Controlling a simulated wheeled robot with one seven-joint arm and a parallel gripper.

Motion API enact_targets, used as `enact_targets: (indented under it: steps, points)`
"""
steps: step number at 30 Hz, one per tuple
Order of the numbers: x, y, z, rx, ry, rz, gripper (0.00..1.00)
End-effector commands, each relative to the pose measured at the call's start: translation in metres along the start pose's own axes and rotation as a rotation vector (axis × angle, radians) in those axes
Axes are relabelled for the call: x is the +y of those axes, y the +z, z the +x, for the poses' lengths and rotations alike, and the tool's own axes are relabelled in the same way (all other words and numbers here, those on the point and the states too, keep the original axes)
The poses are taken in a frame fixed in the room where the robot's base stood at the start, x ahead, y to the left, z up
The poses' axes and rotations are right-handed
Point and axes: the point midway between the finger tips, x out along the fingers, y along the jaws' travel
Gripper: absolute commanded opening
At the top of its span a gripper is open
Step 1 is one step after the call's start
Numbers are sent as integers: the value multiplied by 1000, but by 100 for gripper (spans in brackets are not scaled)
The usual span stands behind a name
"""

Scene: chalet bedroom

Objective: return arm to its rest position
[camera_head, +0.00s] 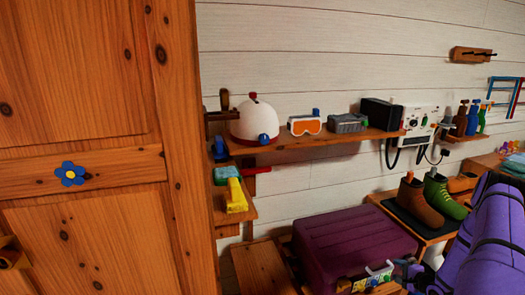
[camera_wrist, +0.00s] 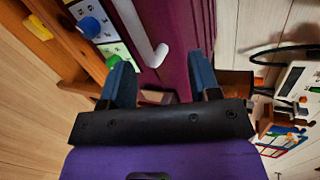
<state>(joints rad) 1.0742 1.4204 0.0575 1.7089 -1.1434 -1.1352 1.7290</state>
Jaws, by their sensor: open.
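My purple arm (camera_head: 490,230) is at the lower right of the head view, in front of the bench with shoes. My gripper (camera_wrist: 161,62) shows in the wrist view with two blue fingers spread apart and nothing held between them. It points towards a dark purple case (camera_head: 350,240) with a white handle (camera_wrist: 140,35). The handle's end appears between the fingers in the picture, but I cannot tell how far beyond them it is. In the head view the gripper is only partly visible, near the case's front right corner.
A wooden door (camera_head: 95,200) fills the left. A wall shelf (camera_head: 310,139) holds a white helmet (camera_head: 254,122), orange goggles (camera_head: 305,126) and boxes. A brown boot (camera_head: 418,203) and a green boot (camera_head: 443,195) stand on a mat beside my arm. The wall above is mostly clear.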

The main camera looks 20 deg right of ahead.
Motion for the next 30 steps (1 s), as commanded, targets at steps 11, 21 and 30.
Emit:
enact_targets:
  steps: [11,21,30]
  points:
    - [-157,10,22,91,193,-393,57]
    - [-286,60,15,155,347,-687,57]
    - [-381,131,-15,185,468,-900,57]
